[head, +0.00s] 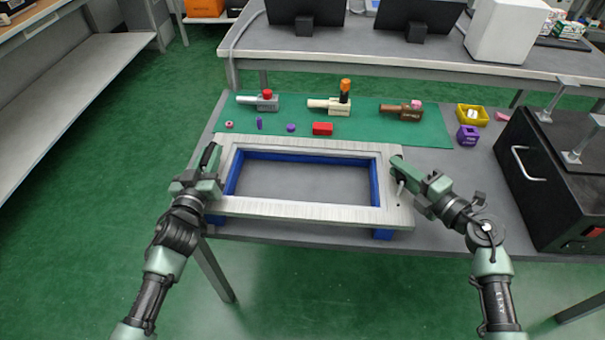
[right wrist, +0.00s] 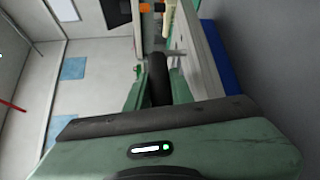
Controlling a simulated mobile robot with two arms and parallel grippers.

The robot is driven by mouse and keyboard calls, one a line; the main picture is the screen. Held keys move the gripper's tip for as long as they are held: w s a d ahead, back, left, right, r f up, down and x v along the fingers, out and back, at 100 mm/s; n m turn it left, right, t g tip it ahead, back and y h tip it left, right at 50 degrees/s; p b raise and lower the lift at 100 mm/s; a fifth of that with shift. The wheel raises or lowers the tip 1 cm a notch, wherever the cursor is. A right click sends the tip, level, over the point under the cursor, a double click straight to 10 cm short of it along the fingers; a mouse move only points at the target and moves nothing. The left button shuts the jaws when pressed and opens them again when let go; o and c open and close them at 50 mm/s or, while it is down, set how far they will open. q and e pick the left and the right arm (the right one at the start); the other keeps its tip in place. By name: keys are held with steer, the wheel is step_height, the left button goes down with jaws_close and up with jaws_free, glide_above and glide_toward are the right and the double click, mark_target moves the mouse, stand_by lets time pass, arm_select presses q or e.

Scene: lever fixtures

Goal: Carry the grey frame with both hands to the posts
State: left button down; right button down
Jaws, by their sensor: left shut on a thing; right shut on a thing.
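The grey frame (head: 300,211) is a flat rectangle with an open middle, at the front of the table. Blue parts (head: 374,182) show along its inner edges and under its front corners; I cannot tell whether it rests on them. My left gripper (head: 211,160) is shut on the frame's left side. My right gripper (head: 398,167) is shut on its right side. In the right wrist view, the frame's grey side (right wrist: 203,55) and a blue part (right wrist: 228,60) lie right of my right gripper (right wrist: 160,80). The fingertips are partly hidden.
A green mat (head: 370,112) behind the frame holds several lever fixtures, a red block (head: 322,129) and small purple pieces. At the right stand yellow (head: 472,116) and purple (head: 467,136) containers and a black box (head: 545,180) with a handle.

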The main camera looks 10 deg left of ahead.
steer(key=shift+f, duration=0.1)
